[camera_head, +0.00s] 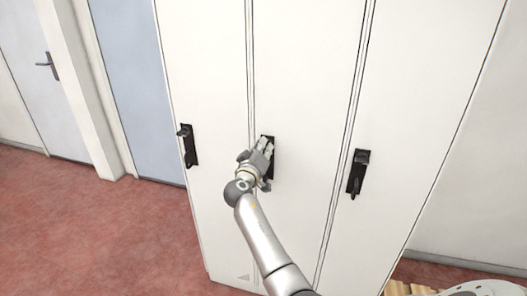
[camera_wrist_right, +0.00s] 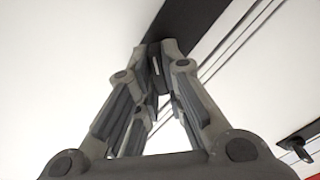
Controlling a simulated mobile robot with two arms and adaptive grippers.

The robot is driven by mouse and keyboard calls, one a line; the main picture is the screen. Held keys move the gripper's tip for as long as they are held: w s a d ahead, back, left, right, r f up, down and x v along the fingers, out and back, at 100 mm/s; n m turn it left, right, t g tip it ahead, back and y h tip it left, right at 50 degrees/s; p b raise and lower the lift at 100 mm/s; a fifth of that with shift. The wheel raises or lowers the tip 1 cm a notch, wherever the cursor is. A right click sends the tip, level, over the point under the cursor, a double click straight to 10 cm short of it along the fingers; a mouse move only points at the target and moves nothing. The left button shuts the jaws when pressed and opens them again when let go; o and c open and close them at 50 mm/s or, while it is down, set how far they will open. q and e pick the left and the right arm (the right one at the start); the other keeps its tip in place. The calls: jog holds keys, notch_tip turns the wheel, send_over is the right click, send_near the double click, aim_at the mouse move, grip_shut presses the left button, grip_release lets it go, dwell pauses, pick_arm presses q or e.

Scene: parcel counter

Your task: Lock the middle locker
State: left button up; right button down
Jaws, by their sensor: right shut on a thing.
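The middle locker (camera_head: 300,70) is a tall white door between two similar doors. Its black latch plate (camera_head: 271,171) sits on the left side of the door and is mostly covered by my right gripper (camera_head: 266,147). The right gripper is shut on the black middle latch handle (camera_wrist_right: 156,75), and its fingertips (camera_wrist_right: 158,48) meet on the handle in the right wrist view. The black plate (camera_wrist_right: 185,22) runs behind the fingertips. The exact turn of the handle is hard to tell. My left gripper is out of view.
The left locker has a black handle (camera_head: 187,146), and the right locker has another (camera_head: 357,175). A blue panel (camera_head: 145,80) and a grey door (camera_head: 45,75) stand at the left. The red floor (camera_head: 90,235) is clear. A wooden slatted thing (camera_head: 400,288) shows at the bottom right.

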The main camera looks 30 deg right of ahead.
jog(key=n, duration=0.3)
jog(key=shift+r+n, duration=0.1)
jog(key=shift+n, duration=0.3)
jog(key=n+p, duration=0.1)
jog(key=n, duration=0.4)
jog(key=shift+w, duration=0.1)
jog(key=shift+n, duration=0.3)
jog(key=c, duration=1.5)
grip_release()
jog(key=shift+a+f, duration=0.1)
jog(key=shift+f, duration=0.15)
jog(key=shift+c, duration=0.2)
jog(key=v, duration=1.2)
